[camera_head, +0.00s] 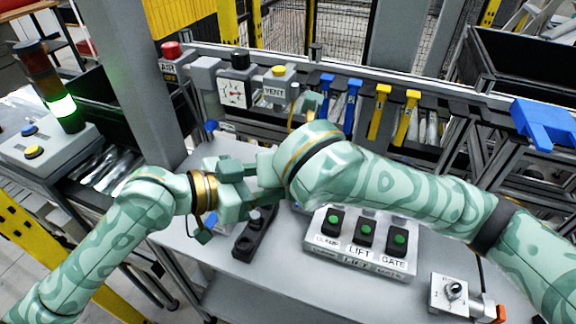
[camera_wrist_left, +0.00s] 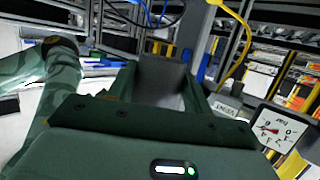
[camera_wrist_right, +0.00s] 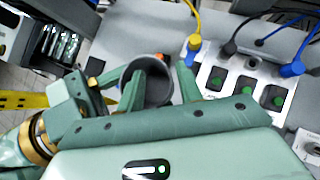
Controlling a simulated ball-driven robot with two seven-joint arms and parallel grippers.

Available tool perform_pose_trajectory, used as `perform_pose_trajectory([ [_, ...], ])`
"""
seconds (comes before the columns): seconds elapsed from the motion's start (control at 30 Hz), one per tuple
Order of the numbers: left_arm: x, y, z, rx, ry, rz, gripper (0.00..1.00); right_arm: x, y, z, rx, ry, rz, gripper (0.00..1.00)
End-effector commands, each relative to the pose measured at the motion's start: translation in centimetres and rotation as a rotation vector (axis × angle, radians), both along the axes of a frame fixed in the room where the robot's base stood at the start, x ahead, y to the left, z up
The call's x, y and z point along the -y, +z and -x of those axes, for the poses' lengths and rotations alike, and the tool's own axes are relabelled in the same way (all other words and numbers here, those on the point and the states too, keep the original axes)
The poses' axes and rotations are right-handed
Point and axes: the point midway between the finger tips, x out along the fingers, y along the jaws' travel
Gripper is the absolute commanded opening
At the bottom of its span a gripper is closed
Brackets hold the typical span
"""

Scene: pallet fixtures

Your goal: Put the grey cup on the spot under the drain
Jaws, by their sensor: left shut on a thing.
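The grey cup (camera_wrist_right: 155,70) shows in the right wrist view with its round opening towards the camera. In the left wrist view its grey wall (camera_wrist_left: 165,78) lies between the fingers of my left gripper (camera_wrist_left: 165,100), which is shut on it. In the head view my left gripper (camera_head: 232,185) is above the left part of the grey table, and the cup is hidden by the grippers. My right gripper (camera_wrist_right: 160,85) is close to the cup, its fingers apart, one overlapping the cup in the picture. Contact there is unclear. I cannot make out the drain or its spot.
A panel with green buttons (camera_head: 362,240) and a black fixture (camera_head: 254,234) stand on the table (camera_head: 225,268). A knob box (camera_head: 450,293) is at the front right. Behind are a gauge (camera_head: 234,93), a VENT box (camera_head: 278,88) and blue and yellow handles. A stack light (camera_head: 55,95) stands left.

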Motion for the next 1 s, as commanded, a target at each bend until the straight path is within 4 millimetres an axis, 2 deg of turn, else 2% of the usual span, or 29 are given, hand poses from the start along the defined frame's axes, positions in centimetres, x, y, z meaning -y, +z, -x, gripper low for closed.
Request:
perform_pose_trajectory([
  [0.13, 0.2, 0.3, 0.2, 0.004, -0.006, 0.008, 0.28, 0.1, -0.2, 0.0, -0.003, -0.003, 0.003, 0.37],
  [0.17, 0.2, 0.4, 0.2, 0.005, -0.006, 0.009, 0.28, 0.1, -0.2, -0.1, -0.004, -0.003, 0.004, 0.33],
  [0.27, 0.2, 0.4, 0.2, 0.005, -0.007, 0.01, 0.28, 0.1, -0.2, -0.1, -0.003, -0.004, 0.003, 0.05],
  [0.3, 0.2, 0.4, 0.2, 0.005, -0.007, 0.01, 0.28, 0.1, -0.2, -0.1, -0.003, -0.004, 0.003, 0.0],
  [0.47, 0.3, 0.4, 0.3, 0.005, -0.008, 0.01, 0.28, 0.0, -0.2, 0.0, -0.004, -0.003, 0.001, 0.0],
  [0.5, 0.3, 0.4, 0.3, 0.003, -0.009, 0.011, 0.58, 0.0, -0.1, 0.0, -0.003, -0.003, 0.001, 0.0],
  [0.57, 0.3, 0.4, 0.3, 0.004, -0.009, 0.01, 0.75, 0.0, -0.1, 0.0, -0.003, -0.003, 0.002, 0.0],
  [0.87, 0.0, 0.3, 0.2, 0.004, -0.005, 0.006, 0.76, 0.0, -0.1, 0.0, -0.002, -0.002, 0.001, 0.0],
  [1.0, -1.3, 0.6, 0.8, 0.004, -0.003, 0.003, 0.76, 0.0, -0.1, 0.0, -0.002, -0.002, 0.001, 0.0],
])
